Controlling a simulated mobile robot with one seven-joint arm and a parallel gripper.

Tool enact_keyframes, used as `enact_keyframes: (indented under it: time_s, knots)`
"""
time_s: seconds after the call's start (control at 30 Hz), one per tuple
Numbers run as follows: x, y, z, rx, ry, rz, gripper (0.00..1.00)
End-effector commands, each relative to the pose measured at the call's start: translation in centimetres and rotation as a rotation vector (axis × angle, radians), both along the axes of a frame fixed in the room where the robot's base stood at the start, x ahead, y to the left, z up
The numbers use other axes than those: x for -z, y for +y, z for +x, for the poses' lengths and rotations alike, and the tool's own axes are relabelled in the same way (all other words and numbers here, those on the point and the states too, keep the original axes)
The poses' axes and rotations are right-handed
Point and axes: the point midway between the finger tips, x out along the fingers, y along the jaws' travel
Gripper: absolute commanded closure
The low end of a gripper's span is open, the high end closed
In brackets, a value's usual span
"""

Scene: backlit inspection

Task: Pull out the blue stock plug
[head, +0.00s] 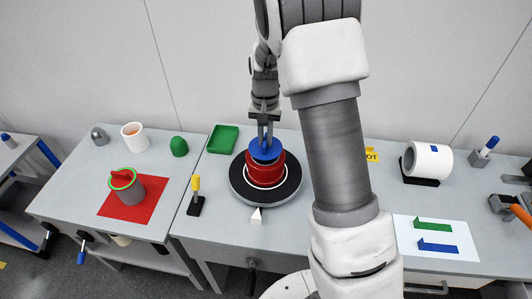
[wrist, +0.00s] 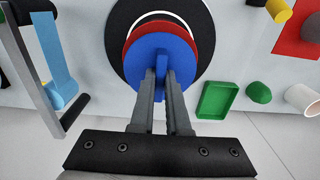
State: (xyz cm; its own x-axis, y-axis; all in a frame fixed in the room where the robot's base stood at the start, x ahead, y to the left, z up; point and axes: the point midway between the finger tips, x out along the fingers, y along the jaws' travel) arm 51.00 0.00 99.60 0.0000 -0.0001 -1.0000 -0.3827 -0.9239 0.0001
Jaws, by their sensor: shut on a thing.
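The blue stock plug (head: 265,150) is a round blue disc with an upright blue tab. It sits on top of the red round body (head: 266,172), which stands on a black turntable (head: 240,183) with a white ring. In the wrist view the blue plug (wrist: 143,62) covers most of the red body (wrist: 127,58). My gripper (head: 265,138) comes down from above, and its two fingers (wrist: 161,82) are shut on the plug's tab. Whether the plug is seated in the red body or slightly raised, I cannot tell.
A green tray (head: 222,139) and a green dome (head: 179,147) stand left of the turntable. A yellow-topped post (head: 195,190) stands close at its left. A grey cup with a red top (head: 125,185) stands on a red mat (head: 140,211). A white cylinder (head: 428,160) lies at right.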

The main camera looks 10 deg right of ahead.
Motion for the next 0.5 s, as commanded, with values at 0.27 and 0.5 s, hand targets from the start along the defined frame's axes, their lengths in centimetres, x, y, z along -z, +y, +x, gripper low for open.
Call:
enact_keyframes:
  time_s: [0.27, 0.5]
  knots:
    - [-1.0, 0.0, 0.0, 0.0, -0.001, 0.0, 1.0]
    - [-1.7, 0.0, 0.0, 0.0, -0.001, 0.0, 1.0]
